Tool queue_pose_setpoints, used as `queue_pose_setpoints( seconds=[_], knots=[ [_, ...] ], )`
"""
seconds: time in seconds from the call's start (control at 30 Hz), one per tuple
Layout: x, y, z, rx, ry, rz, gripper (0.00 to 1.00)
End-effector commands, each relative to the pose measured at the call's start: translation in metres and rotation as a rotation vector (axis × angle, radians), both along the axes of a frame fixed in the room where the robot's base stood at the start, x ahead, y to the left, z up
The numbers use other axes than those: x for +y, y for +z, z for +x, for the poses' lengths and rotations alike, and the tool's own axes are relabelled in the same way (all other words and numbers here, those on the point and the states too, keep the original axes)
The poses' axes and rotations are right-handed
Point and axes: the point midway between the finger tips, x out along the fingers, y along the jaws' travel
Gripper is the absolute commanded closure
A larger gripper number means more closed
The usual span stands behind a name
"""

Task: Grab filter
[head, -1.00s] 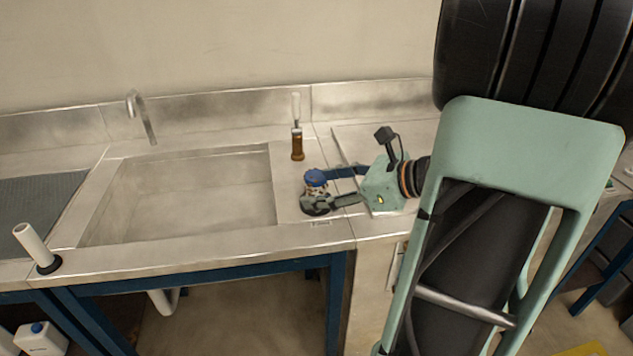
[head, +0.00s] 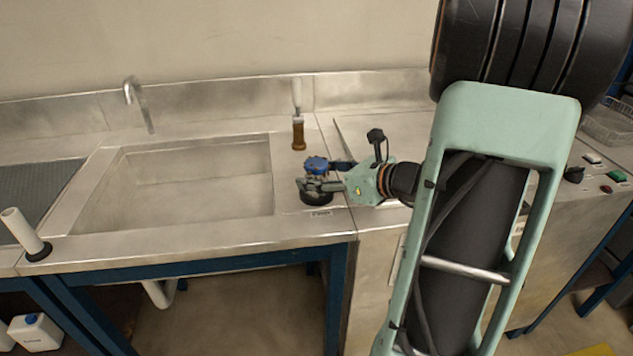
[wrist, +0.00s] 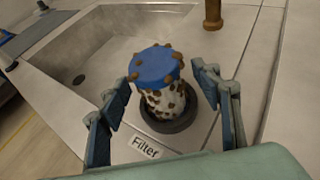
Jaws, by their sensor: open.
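The filter (wrist: 160,100) has a blue cap with brown spots and a white body with brown patches. It stands upright in a dark round base on the steel counter, behind a label reading "Filter" (wrist: 145,147). In the head view the filter's blue top (head: 316,163) shows right of the sink, its body partly hidden by my fingers. My gripper (wrist: 166,108) is open, with one finger on each side of the filter. In the wrist view gaps show between the fingers and the filter. My gripper (head: 318,176) reaches in from the right in the head view.
A steel sink basin (head: 200,188) lies to the left, with a faucet (head: 138,102) behind it. A brown-handled brush (head: 298,132) stands behind the filter. A white tube (head: 22,230) stands on a black base at the far left.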

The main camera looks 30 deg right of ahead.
Motion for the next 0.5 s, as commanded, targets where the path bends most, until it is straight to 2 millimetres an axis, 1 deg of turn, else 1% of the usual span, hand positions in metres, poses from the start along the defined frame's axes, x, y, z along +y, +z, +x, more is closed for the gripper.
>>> queue_pose_setpoints(
  seconds=[0.03, 0.1, 0.33, 0.37, 0.5],
  knots=[
    [0.0028, -0.0029, 0.0054, 0.000, 0.002, 0.000, 0.42],
    [0.0044, -0.0042, 0.0096, 0.000, 0.001, 0.000, 0.42],
    [0.0046, -0.0040, 0.0112, 0.000, 0.000, -0.001, 0.42],
    [0.0046, -0.0040, 0.0111, 0.000, 0.000, -0.001, 0.43],
    [0.0046, -0.0040, 0.0108, 0.000, 0.000, -0.001, 0.58]
  ],
)
